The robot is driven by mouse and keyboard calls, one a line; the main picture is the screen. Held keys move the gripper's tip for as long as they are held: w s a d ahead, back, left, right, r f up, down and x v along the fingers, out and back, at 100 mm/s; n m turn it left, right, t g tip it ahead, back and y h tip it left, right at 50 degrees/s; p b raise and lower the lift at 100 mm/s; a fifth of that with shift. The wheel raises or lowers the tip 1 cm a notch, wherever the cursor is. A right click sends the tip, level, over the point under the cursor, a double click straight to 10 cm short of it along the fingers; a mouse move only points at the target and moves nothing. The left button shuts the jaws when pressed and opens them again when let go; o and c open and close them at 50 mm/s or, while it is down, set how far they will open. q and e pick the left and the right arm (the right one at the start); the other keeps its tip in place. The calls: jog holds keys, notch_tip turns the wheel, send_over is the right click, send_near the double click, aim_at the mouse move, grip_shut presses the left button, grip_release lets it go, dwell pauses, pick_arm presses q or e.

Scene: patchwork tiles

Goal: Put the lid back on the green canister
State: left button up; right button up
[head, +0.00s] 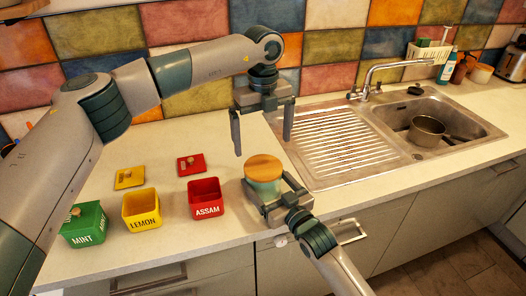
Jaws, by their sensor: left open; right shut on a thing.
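The green canister (86,234), labelled MINT, stands on the counter at the far left. A green lid with a wooden knob (75,211) appears to sit on its top, partly behind my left arm. My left gripper (262,145) is open and empty, fingers pointing down, above and behind a round jar. This jar (266,187) has a pale green body and a wooden disc (264,167) on top. My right gripper (277,197) is shut around the jar's body near the counter's front edge. Whether the jar touches the counter is unclear.
An open yellow LEMON canister (141,222) and an open red ASSAM canister (207,211) stand between. Their yellow lid (130,178) and red lid (190,164) lie behind them. A sink (457,113) with a pan (427,129) is at right.

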pick_arm(q)
jog(key=shift+r, duration=2.05)
pick_arm(e)
jog(key=o, duration=1.5)
jog(key=shift+o, duration=0.2)
pick_arm(q)
jog(key=shift+f, duration=0.1)
pick_arm(e)
jog(key=shift+s+d, duration=0.1)
pick_arm(q)
jog(key=shift+f+b, duration=1.75)
jog(key=shift+b, duration=0.05)
pick_arm(e)
jog(key=v, duration=1.7)
jog(key=shift+s+f, duration=0.1)
